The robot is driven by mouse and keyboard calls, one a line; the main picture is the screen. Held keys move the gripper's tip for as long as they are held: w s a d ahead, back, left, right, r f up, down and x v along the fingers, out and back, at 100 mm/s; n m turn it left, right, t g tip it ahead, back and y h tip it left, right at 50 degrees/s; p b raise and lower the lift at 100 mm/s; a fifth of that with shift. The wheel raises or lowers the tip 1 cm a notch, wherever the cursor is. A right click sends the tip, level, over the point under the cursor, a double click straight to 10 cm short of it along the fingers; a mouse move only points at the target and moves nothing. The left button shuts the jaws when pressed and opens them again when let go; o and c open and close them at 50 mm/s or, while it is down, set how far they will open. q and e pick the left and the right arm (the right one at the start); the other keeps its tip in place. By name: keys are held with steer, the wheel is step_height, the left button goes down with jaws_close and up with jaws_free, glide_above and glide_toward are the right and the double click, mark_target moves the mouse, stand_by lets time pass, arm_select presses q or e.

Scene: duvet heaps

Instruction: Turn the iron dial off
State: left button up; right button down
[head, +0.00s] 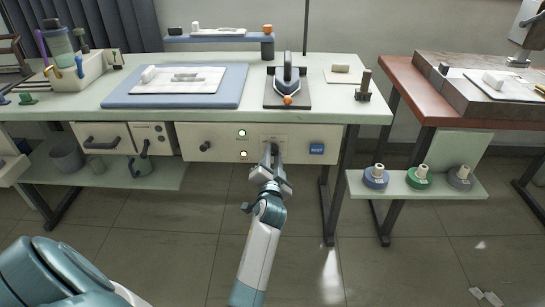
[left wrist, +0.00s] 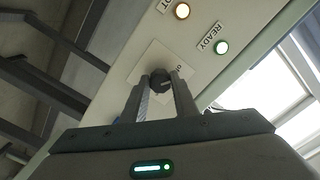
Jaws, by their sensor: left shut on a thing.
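The iron dial (left wrist: 160,82) is a dark round knob on a pale square plate on the table's front panel. In the head view my left gripper (head: 270,152) reaches up to the panel and mostly hides the dial. In the left wrist view my left gripper (left wrist: 160,92) has its two fingers closed on either side of the dial, touching it. The iron (head: 288,78) stands on a dark plate on the table above. My right gripper is not in view.
A green READY lamp (left wrist: 222,47) and an amber lamp (left wrist: 182,11) are lit beside the dial. A second dark knob (head: 205,146) and a blue label (head: 317,149) are on the panel. A low shelf (head: 420,189) with several spools stands at right.

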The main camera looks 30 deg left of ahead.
arm_select(q)
steer(key=shift+f+n, duration=0.1)
steer(key=shift+n, duration=0.3)
steer(key=o, duration=1.1)
steer(key=shift+c, duration=0.2)
